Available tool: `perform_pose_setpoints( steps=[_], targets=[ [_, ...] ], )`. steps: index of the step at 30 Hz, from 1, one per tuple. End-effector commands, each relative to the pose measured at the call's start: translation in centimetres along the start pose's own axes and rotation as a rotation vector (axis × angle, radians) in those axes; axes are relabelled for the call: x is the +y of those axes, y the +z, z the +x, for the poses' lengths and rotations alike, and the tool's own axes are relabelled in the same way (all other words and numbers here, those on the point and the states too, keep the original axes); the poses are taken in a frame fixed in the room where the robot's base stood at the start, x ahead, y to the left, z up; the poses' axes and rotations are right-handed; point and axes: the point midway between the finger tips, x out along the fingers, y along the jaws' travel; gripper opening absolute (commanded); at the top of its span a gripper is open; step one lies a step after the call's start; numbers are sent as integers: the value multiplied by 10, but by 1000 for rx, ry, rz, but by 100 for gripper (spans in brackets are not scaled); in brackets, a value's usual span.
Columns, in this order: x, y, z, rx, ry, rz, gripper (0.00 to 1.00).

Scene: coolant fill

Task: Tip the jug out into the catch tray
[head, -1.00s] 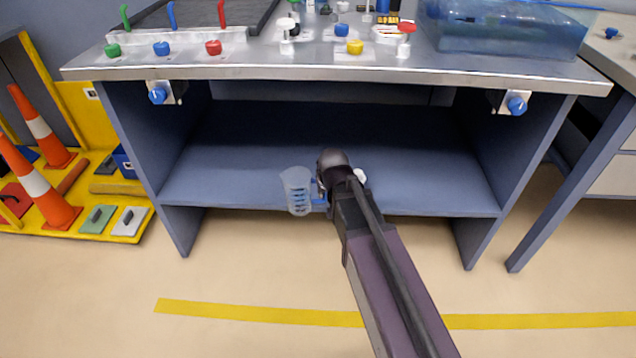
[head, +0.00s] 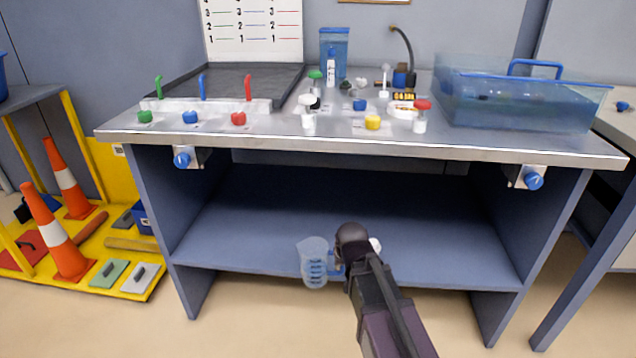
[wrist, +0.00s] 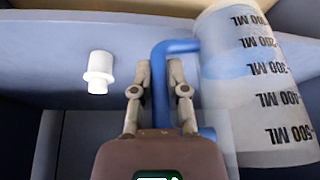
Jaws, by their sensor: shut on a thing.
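The clear measuring jug (head: 313,262) with a blue handle and dark scale marks is held in front of the bench's lower shelf, roughly upright. My gripper (head: 342,268) is just right of it. In the wrist view, my gripper (wrist: 160,78) is shut on the blue handle (wrist: 176,48), and the jug body (wrist: 255,85) is to the right with a bluish tint inside. I cannot tell how much liquid it holds. On the bench top are a dark, shallow tray (head: 225,84) at back left and a blue see-through tub (head: 520,108) at right. I cannot tell which is the catch tray.
The metal bench edge (head: 360,148) is above the jug, with blue knobs (head: 182,160) below it. Coloured levers, caps and small parts crowd the front and middle of the top. A white fitting (wrist: 98,72) is near my gripper. Cones (head: 62,180) stand at left.

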Motion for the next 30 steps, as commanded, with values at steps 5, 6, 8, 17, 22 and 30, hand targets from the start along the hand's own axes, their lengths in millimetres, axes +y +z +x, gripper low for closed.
perform_pose_setpoints(
  steps=[5,6,8,17,22,30],
  targets=[
    [0,-7,-17,1,0,0,0],
    [-1,-9,-21,1,0,0,0],
    [-1,-11,-27,0,0,0,0],
    [-1,-17,-40,0,0,0,0],
    [-1,-16,-39,0,0,0,0],
    [0,-16,-39,1,0,1,0]
  ],
)
